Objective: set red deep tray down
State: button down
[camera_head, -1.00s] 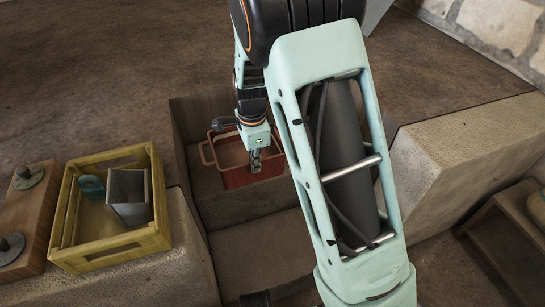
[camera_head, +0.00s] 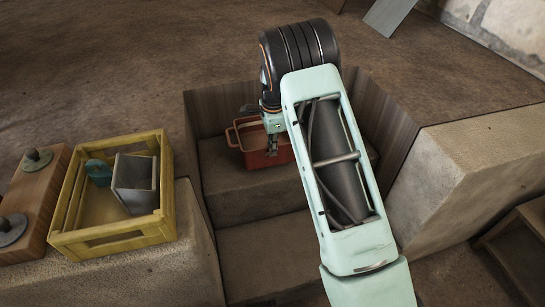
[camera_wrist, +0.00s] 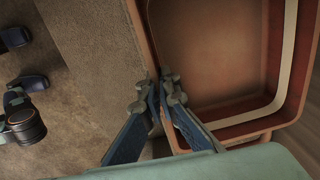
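The red deep tray (camera_head: 265,157) is in the stepped recess, over its upper step, close to the back wall. It looks upright, with a handle loop on its left end; my arm hides its right end. Whether its base touches the step is hard to tell. In the wrist view the tray (camera_wrist: 215,60) is large and looks empty inside. My gripper (camera_head: 271,150) points down at the tray's near wall. In the wrist view the fingers of my gripper (camera_wrist: 157,97) are close together, one on each side of the tray's wall, and look shut on it.
A yellow crate (camera_head: 118,243) holding a grey bin (camera_head: 135,181) and a teal part (camera_head: 98,172) stands left of the recess. A wooden block with knobs (camera_head: 35,200) is beside it. A stone block (camera_head: 480,165) bounds the right. The lower step (camera_head: 262,260) is bare.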

aim_at(273, 159)
jog(key=shift+w+f+b, duration=0.15)
jog(key=shift+f+b, duration=0.05)
jog(key=shift+f, duration=0.65)
jog(key=shift+w+f+b, duration=0.1)
jog(key=shift+f+b, duration=0.1)
jog(key=shift+f, duration=0.75)
jog(key=c, duration=2.7)
grip_release()
jog(key=shift+f, duration=0.15)
jog(key=o, duration=0.5)
jog(key=shift+s, duration=0.1)
jog(key=shift+o, duration=0.2)
